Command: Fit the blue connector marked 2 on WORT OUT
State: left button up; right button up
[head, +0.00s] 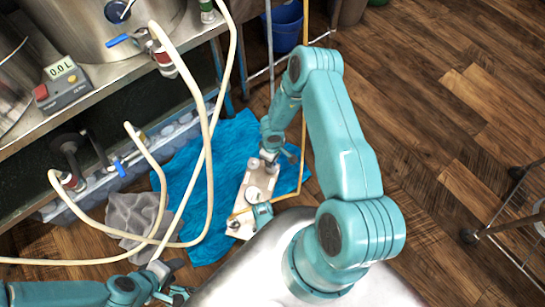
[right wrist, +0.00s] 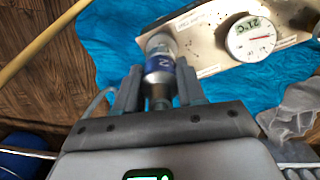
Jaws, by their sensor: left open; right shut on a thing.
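The blue connector (right wrist: 160,64), a metal cylinder with a blue band marked 2, is between the fingers of my right gripper (right wrist: 158,78). That gripper also shows in the head view (head: 271,156), at the far end of a pale plate (head: 241,222). In the right wrist view the connector's far end overlaps a round pale fitting at the plate's end (right wrist: 197,62); I cannot tell whether it is seated. Small print on the plate is too blurred to identify WORT OUT. My left gripper (head: 168,284) is open at the bottom left, close to a cream hose.
A round gauge (right wrist: 251,38) sits on the plate. A blue cloth (head: 222,140) lies under and beside it, with a grey cloth (head: 133,212) to the left. Cream hoses (head: 211,165) loop from valves at the steel bench (head: 108,74). A blue bucket (head: 284,28) stands behind.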

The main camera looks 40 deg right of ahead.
pick_arm(q)
jog(key=shift+f+b, duration=0.85)
jog(key=shift+b, duration=0.1)
pick_arm(e)
jog(key=shift+f, duration=1.35)
jog(key=o, duration=1.2)
jog(key=shift+o, duration=0.2)
notch_tip(320, 180, up, 15)
jog(key=p, duration=0.9)
jog(key=shift+r, duration=0.1)
pick_arm(q)
notch_tip(320, 180, up, 9)
jog(key=s+d, duration=0.1)
jog(key=shift+s+d+m+g+p, duration=0.15)
jog(key=shift+s+m+g+p, duration=0.05)
jog(key=shift+m+g+p, duration=0.1)
pick_arm(e)
jog(key=shift+r, duration=0.6)
jog(key=shift+s, duration=0.1)
